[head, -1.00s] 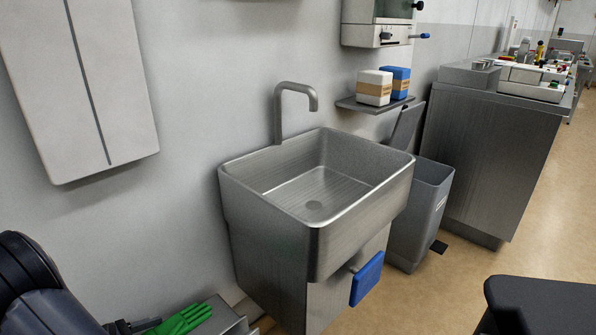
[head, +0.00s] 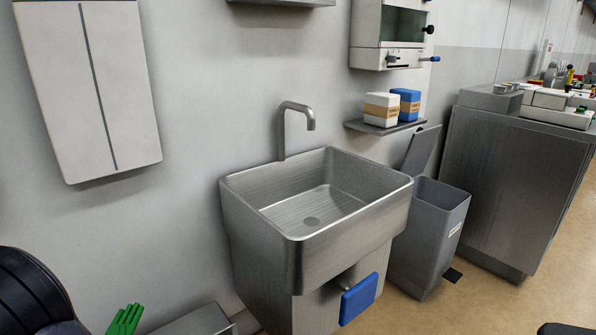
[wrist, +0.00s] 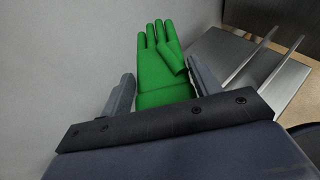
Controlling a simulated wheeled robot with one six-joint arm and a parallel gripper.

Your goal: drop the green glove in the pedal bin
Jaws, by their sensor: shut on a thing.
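The green glove (wrist: 165,75) is in my gripper (wrist: 148,92) in the wrist view, its cuff between the two grey fingers and its fingers pointing away. In the head view only the fingers of the glove (head: 125,320) show at the bottom left edge; my gripper is hidden there below the frame. The grey pedal bin (head: 432,225) stands to the right of the steel sink, with its lid (head: 421,150) raised against the wall side and its top open. Its black pedal (head: 453,275) is at floor level. The glove is far left of the bin.
The steel sink (head: 250,205) with a blue knee panel (head: 358,299) stands between the glove and the bin. A low metal surface (head: 195,322) lies near the glove. A shelf with boxes (head: 385,126) hangs above the bin. A steel cabinet (head: 500,185) stands right of it.

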